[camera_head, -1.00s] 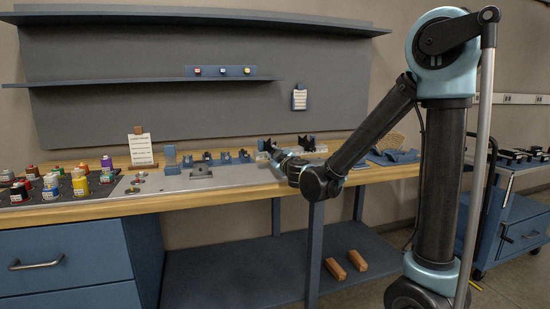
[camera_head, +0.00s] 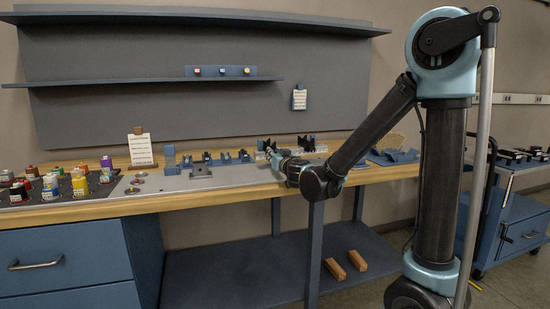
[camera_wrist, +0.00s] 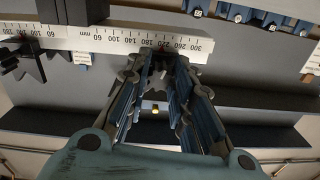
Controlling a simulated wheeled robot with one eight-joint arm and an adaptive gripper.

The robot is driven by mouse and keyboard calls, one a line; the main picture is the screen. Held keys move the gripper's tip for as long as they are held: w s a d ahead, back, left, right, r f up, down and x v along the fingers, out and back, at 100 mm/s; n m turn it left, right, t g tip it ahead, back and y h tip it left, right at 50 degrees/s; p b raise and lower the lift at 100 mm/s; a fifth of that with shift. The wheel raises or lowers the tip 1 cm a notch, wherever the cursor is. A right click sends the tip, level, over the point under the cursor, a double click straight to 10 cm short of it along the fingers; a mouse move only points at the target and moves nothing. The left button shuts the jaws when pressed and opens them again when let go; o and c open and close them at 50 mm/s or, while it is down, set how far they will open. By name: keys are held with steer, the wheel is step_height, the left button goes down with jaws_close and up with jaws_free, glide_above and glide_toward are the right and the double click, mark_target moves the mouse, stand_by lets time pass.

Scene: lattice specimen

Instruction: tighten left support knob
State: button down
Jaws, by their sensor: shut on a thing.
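The left support (camera_head: 268,145) is a small dark notched piece on the white scale rail at the bench's back, and a similar right support (camera_head: 307,143) stands beside it. My gripper (camera_head: 276,153) reaches the left support from the front right. In the wrist view, my gripper's fingers (camera_wrist: 165,62) close together at the rail, on a small dark part that I take for the left support knob. The fingertips mostly hide the knob. The right support also shows in the wrist view (camera_wrist: 25,62), at the left edge. The scale rail (camera_wrist: 105,38) runs across the top there.
A grey plate (camera_head: 225,176) lies on the wooden bench with several blue blocks to the left of my gripper. A card stand (camera_head: 141,150) and several coloured-lid jars (camera_head: 80,185) are farther left. A blue tray (camera_head: 393,157) lies right of my arm.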

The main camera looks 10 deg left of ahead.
steer(key=shift+m, duration=0.4)
steer(key=c, duration=1.4)
jaws_free()
steer(key=shift+o, duration=0.2)
steer(key=v, duration=1.2)
steer(key=shift+f, duration=0.15)
